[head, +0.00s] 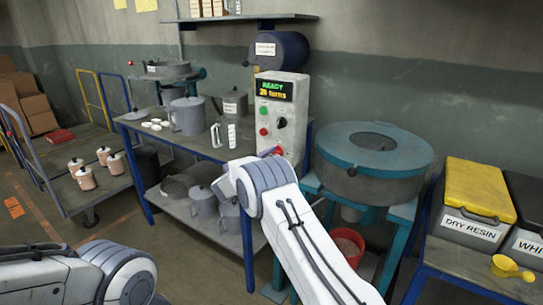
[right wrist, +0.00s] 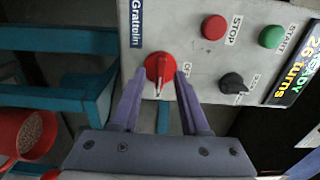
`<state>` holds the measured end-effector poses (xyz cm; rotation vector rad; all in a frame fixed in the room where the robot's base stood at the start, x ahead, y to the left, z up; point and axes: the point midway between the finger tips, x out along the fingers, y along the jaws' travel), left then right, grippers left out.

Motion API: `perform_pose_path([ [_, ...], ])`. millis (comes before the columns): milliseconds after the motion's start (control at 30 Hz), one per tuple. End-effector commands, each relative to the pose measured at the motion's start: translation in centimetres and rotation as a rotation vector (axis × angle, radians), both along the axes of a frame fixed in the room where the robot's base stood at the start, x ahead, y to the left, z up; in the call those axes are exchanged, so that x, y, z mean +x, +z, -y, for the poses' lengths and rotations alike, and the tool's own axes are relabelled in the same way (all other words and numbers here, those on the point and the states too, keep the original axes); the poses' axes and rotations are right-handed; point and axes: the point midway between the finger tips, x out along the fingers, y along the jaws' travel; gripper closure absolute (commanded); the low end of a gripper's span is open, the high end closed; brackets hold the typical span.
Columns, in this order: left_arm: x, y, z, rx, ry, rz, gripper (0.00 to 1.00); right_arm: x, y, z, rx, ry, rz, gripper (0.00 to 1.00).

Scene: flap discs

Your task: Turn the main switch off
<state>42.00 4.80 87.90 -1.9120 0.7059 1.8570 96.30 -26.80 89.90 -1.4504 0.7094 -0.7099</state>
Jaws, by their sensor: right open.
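My right gripper (right wrist: 160,77) is open, with one purple finger on each side of the red knob. Whether the fingers touch it I cannot tell. In the head view my right wrist hides most of the gripper and the lower box. My left arm shows at the bottom left; its gripper is out of view.
Near the switch are a red STOP button (right wrist: 214,27), a green START button (right wrist: 271,37) and a black selector knob (right wrist: 233,84). A round teal-rimmed machine (head: 375,160) stands right of the box. Pots and a white bottle (head: 231,134) stand left of it.

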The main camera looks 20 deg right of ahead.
Motion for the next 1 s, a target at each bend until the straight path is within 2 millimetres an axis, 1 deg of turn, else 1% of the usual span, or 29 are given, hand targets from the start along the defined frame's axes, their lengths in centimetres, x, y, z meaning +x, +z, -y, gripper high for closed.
perform_pose_path([
  [100, 0.00, 0.05, 0.00, 0.000, 0.000, 0.000, 1.00, 0.40, 0.04, 0.53, -0.001, 0.001, -0.001, 0.55],
  [367, 0.01, 0.04, 0.00, 0.000, 0.000, 0.000, 1.00, 0.47, 0.02, 0.61, -0.001, 0.002, -0.002, 0.55],
  [500, 0.01, 0.05, 0.00, 0.000, 0.000, 0.000, 1.00, 0.46, 0.03, 0.58, -0.001, 0.002, -0.001, 1.00],
  [833, 0.00, 0.13, 0.00, 0.000, 0.000, 0.000, 1.00, 0.45, 0.04, 0.53, -0.011, 0.002, -0.014, 1.00],
  [1000, 0.00, 0.38, 0.00, 0.000, 0.000, 0.000, 1.00, 0.46, 0.05, 0.51, -0.049, 0.002, -0.063, 1.00],
])
